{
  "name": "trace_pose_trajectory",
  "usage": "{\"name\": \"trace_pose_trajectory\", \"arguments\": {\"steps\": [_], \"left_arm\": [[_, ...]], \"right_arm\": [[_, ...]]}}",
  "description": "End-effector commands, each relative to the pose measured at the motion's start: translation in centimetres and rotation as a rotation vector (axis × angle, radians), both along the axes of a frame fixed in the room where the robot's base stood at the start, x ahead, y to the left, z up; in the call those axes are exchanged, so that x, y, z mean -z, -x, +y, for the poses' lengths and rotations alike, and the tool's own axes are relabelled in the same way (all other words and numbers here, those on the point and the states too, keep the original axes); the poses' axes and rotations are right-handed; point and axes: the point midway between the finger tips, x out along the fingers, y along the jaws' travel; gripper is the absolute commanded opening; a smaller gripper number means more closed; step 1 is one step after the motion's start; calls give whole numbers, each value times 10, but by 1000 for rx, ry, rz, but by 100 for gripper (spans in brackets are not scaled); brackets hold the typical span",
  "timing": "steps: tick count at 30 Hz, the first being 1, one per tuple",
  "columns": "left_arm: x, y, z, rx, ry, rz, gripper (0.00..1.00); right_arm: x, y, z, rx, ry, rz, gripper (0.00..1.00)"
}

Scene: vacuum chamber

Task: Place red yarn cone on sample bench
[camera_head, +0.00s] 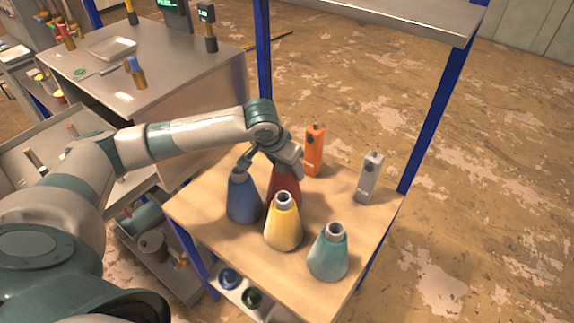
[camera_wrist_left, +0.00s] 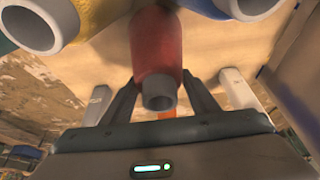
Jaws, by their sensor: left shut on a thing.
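The red yarn cone (camera_head: 284,186) stands on a wooden-topped shelf unit, partly hidden behind the yellow cone and under my left gripper. In the left wrist view the red cone (camera_wrist_left: 158,55) sits between the two fingers, its grey tip toward the camera. My left gripper (camera_head: 283,170) is shut on it; it also shows in the left wrist view (camera_wrist_left: 160,95). Whether the cone is clear of the wood cannot be told. A grey metal bench (camera_head: 150,75) stands at the back left; I cannot tell for sure that it is the sample bench. My right gripper is not in view.
A blue cone (camera_head: 243,200), a yellow cone (camera_head: 283,225) and a teal cone (camera_head: 328,255) stand close by on the wooden top (camera_head: 215,250). An orange device (camera_head: 315,152) and a grey device (camera_head: 369,178) stand behind. Blue posts (camera_head: 435,115) hold an upper shelf (camera_head: 400,12).

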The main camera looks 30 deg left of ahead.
Motion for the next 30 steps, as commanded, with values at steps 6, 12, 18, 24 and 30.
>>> {"name": "trace_pose_trajectory", "arguments": {"steps": [6, 12, 18, 24, 30], "left_arm": [[0, 0, 0, 0, 0, -1, 2], [2, 0, 0, 0, 0, 0, 73], [2, 0, 0, 0, -1, 0, 73], [-3, 1, 0, 0, 0, 0, 73], [-21, 8, 1, 1, 0, -1, 73]], "right_arm": [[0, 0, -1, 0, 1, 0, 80], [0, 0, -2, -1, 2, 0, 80], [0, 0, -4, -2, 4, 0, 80], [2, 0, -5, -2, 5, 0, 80], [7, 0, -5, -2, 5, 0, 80]]}}
